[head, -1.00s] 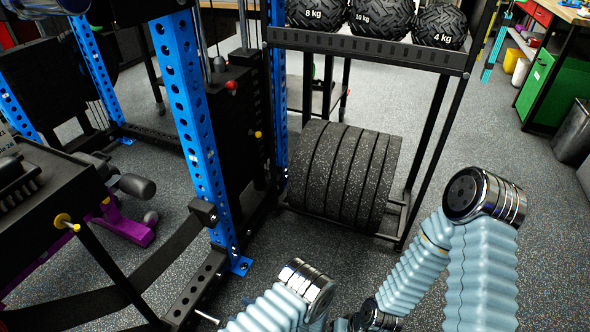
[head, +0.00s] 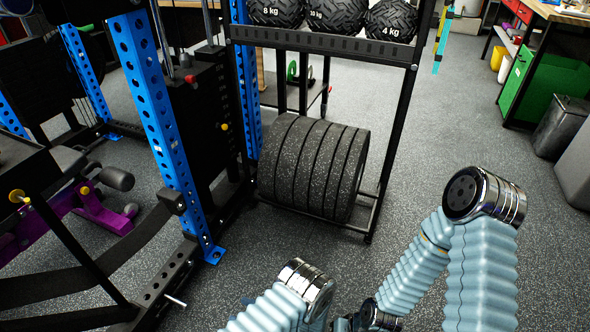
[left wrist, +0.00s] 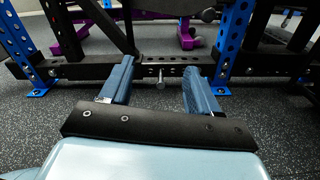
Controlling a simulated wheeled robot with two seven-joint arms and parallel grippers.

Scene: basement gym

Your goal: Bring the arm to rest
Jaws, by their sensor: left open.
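My left gripper (left wrist: 158,78) shows in the left wrist view with its two blue-grey fingers apart and nothing between them. Beyond the fingers is the black lower beam of a rack; I cannot tell how far off it is. In the head view, my left arm (head: 268,314) shows at the bottom middle as a pale blue ribbed sleeve with a chrome joint. My right arm (head: 482,265) is bent, with its chrome joint raised at the right. I make out neither gripper's fingers in the head view.
A blue and black rack (head: 156,110) stands at the left. A shelf stand (head: 325,40) holds heavy balls above speckled black weight plates (head: 313,168). A green cabinet (head: 550,90) and a dark bin (head: 560,127) are at the right. Floor (head: 400,110) is clear between them.

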